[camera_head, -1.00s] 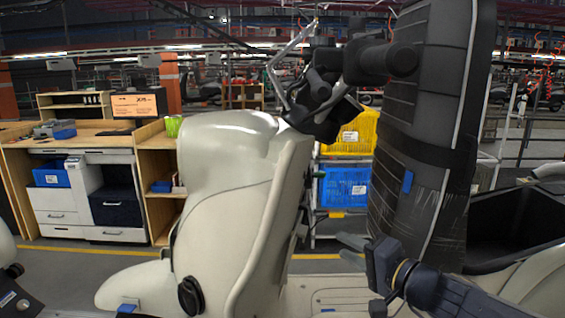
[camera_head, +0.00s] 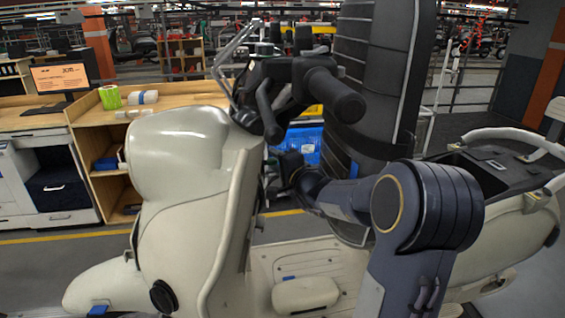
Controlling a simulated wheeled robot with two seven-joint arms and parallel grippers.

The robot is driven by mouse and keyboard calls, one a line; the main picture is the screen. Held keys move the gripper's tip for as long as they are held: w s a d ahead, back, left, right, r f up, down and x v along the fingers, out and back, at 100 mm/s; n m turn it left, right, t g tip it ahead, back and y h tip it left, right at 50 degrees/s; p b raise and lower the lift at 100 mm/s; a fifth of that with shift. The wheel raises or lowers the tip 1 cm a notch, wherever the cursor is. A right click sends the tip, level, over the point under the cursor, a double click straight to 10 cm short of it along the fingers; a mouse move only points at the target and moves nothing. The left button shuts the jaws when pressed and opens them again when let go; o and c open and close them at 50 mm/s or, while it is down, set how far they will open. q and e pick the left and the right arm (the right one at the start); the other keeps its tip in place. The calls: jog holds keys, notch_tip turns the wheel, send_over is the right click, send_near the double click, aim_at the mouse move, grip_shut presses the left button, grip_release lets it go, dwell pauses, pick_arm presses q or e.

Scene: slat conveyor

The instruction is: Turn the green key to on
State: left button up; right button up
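A cream scooter stands across the view; its front body (camera_head: 175,150) and black handlebar (camera_head: 300,85) are at the left and middle. I cannot make out the green key; the rear of the front shield, below the handlebar, is seen edge-on. My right gripper (camera_head: 272,178) is just right of the shield's edge, below the handlebar. It is small and dark and partly hidden by my own wrist, so I cannot tell if its fingers are open or shut, or whether it touches the scooter. My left gripper is not in view.
The tall black seat-like part (camera_head: 375,80) stands upright behind my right forearm. The scooter's footboard (camera_head: 305,262) lies below the arm. A wooden workbench (camera_head: 75,110) with a green roll (camera_head: 109,97) is behind at the left. A blue bin (camera_head: 303,143) is behind the gripper.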

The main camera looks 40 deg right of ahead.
jog(key=shift+w, duration=0.3)
grip_shut()
jog(key=c, duration=0.7)
grip_release()
grip_shut()
